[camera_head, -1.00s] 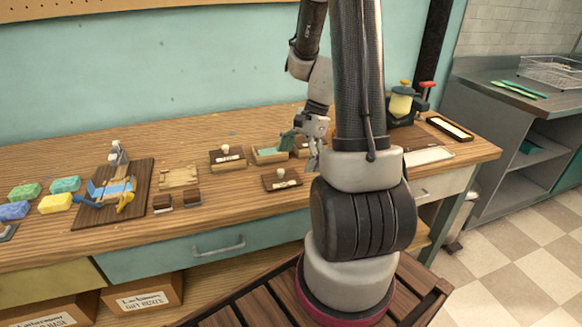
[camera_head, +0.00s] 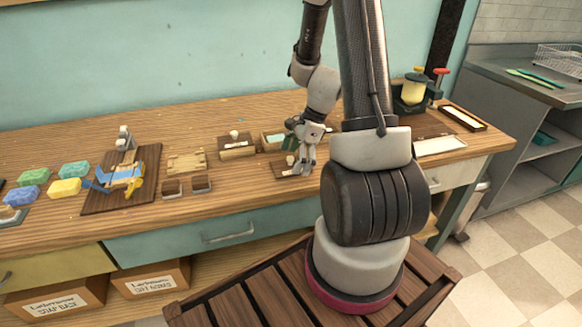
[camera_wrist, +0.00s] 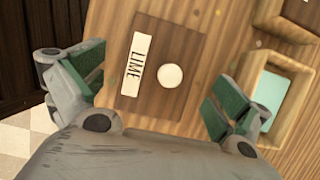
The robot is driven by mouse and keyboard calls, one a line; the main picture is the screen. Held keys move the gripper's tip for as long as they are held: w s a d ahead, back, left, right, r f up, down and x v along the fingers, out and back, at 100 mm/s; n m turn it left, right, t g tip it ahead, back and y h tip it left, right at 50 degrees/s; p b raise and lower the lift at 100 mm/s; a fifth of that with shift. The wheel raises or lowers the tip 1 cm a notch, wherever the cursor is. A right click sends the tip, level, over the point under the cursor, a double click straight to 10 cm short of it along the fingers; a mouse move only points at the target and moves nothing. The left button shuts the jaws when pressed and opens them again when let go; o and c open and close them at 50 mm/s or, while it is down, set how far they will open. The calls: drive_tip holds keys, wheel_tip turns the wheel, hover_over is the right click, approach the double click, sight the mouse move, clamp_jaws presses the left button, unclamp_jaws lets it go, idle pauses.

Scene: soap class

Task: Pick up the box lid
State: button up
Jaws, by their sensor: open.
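The box lid (camera_wrist: 182,101) is a flat dark brown wooden plate with a round pale knob and a white label reading LIME. It lies on the wooden bench. In the head view the lid (camera_head: 284,171) is near the front edge, partly hidden by my gripper (camera_head: 303,168). In the wrist view my gripper (camera_wrist: 152,92) is open, with one green-padded finger on each side of the lid, neither visibly touching it. An open wooden box (camera_wrist: 262,72) with pale green soap inside stands to the right of the lid in the wrist view.
A lidded wooden box (camera_head: 237,153) stands behind and left of the lid. A green press (camera_head: 409,104) stands at the back right.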

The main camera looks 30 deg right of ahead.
drive_tip(key=c, duration=1.1)
